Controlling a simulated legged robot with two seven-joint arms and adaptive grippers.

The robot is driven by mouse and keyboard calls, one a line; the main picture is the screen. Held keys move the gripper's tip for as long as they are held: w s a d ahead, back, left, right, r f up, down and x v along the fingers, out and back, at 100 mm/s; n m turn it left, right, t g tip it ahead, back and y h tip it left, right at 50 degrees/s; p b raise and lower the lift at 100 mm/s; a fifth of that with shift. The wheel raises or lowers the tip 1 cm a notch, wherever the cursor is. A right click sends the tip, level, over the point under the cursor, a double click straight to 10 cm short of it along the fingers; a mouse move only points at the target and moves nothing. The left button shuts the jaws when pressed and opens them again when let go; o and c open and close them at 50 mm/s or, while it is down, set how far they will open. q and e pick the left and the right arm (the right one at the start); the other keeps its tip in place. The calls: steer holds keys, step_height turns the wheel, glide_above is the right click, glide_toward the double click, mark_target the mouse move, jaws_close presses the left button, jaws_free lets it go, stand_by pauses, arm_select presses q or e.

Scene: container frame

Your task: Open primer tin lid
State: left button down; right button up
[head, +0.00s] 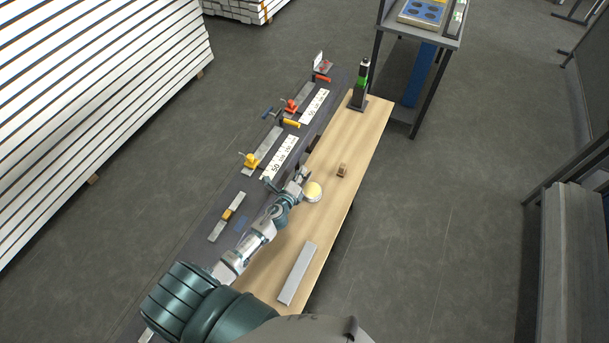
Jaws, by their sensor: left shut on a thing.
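The primer tin (313,192) is small and round with a pale yellow top face. It stands upright on the wooden board, near its left edge. My left gripper (301,178) is at the tin's upper left edge, and its jaws are shut on what seems to be the lid at the rim. The contact is too small to see clearly, and I cannot tell whether the yellow face is the lid or the primer inside. My left arm comes up from the lower left. My right gripper is not in view.
On the wooden board (364,140) are a small brown block (342,170), a grey metal bar (297,273) and a green-black bottle-like tool (361,88). Clamps and rulers (281,157) line the dark strip at left. A shelf stands at the board's far right end.

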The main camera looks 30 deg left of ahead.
arm_select(q)
steer(key=shift+a+f+n+h, duration=0.15)
steer(key=shift+a+n+h, duration=0.05)
steer(key=shift+a+n, duration=0.6)
steer(key=shift+a+f+n+h, duration=0.1)
steer(key=shift+a+n+h, duration=0.1)
steer(key=shift+a+n, duration=0.55)
steer(key=shift+s+d, duration=0.1)
steer(key=c, duration=0.9)
jaws_free()
steer(key=shift+f, duration=0.1)
steer(key=a+v, duration=0.1)
steer(key=v, duration=1.1)
steer(key=shift+d, duration=0.4)
